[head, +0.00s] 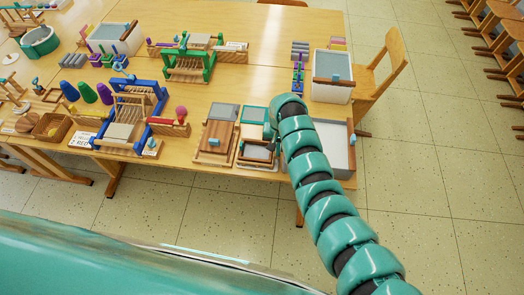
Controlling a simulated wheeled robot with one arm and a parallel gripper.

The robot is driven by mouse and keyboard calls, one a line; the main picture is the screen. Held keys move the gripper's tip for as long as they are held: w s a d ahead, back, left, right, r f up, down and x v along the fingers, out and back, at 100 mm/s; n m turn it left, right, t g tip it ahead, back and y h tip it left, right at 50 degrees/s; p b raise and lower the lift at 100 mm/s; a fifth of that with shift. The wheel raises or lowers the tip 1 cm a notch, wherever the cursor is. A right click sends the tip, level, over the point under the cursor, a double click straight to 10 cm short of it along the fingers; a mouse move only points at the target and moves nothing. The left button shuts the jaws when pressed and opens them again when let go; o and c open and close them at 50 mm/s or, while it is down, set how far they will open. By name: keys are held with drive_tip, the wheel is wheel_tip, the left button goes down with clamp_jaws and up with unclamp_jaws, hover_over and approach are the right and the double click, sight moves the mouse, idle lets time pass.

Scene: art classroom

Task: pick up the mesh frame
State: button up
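Several flat framed pieces lie near the front edge of the table, and I cannot tell for sure which is the mesh frame. A small dark-edged frame (257,152) with a pale centre lies close to the tip of my arm. Behind it lies a teal-edged frame (254,115) with a grey panel, and left of that a grey panel (223,111). My gripper (269,135) is at the end of the teal arm, low over the table by the dark-edged frame. Its fingers are too small and partly hidden by the arm, so contact and opening are unclear.
A wooden press board (213,143) lies left of the frames. A white tray (337,140) lies right, partly behind my arm. A white tub (331,92) stands behind it. Blue (128,115) and green (188,64) looms fill the left.

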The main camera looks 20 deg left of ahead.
clamp_jaws()
drive_tip(key=shift+r, duration=0.15)
